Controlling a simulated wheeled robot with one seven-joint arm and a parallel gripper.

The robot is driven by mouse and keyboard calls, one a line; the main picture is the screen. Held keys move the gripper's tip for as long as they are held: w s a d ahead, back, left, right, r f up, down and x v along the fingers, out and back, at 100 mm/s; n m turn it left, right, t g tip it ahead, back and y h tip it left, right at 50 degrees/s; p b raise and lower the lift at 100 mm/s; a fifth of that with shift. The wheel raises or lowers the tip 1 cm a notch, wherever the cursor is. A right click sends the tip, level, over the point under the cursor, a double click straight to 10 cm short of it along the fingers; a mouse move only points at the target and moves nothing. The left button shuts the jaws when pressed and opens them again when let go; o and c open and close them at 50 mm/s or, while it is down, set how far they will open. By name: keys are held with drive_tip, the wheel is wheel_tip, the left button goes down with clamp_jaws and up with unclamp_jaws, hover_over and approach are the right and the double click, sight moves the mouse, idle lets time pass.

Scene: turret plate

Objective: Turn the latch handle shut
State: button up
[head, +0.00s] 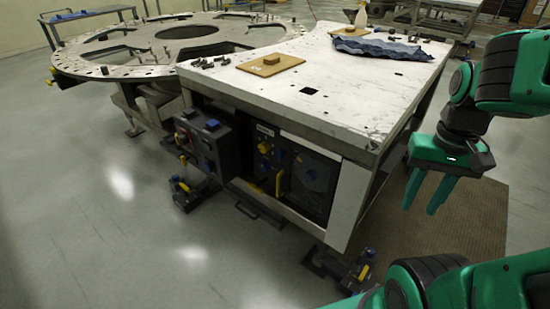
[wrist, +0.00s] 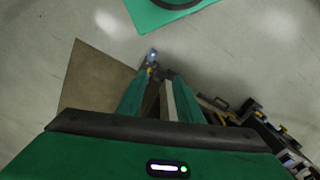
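A dark panel (head: 308,182) is set into the side of the white-topped workbench (head: 345,105), under its top. A yellow upright piece (head: 279,184) shows on this panel and may be the latch handle; it is too small to tell its position surely. Yellow knobs (head: 265,148) sit up and left of it. My gripper (head: 420,209) is at the right, beyond the bench's right side and well apart from the panel. Its two green fingers are spread with nothing between them. In the wrist view my gripper (wrist: 160,84) points down at the floor.
A control box (head: 205,145) with a blue knob stands left of the panel. Dark clamp-like feet (head: 345,268) jut out near the floor. A brown mat (head: 458,215) lies below my gripper. A round turret plate (head: 130,65) adjoins the bench. The floor at front left is clear.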

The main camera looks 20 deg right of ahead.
drive_tip(key=w+a+n+t+h, duration=0.15)
drive_tip(key=w+a, duration=0.35)
drive_tip(key=w, duration=0.5)
drive_tip(key=w+a+n+t, duration=0.2)
drive_tip(key=w+a, duration=0.2)
drive_tip(key=w, duration=0.7)
drive_tip(key=w+a+f+m+h, duration=0.2)
drive_tip(key=w+f+m+h, duration=0.25)
drive_tip(key=w+f, duration=0.75)
drive_tip(key=m+t+h, duration=0.3)
drive_tip(key=t+h, duration=0.4)
drive_tip(key=h, duration=0.2)
approach(279, 155)
drive_tip(key=x, duration=0.8)
drive_tip(key=shift+w, duration=0.1)
drive_tip(key=shift+c, duration=0.4)
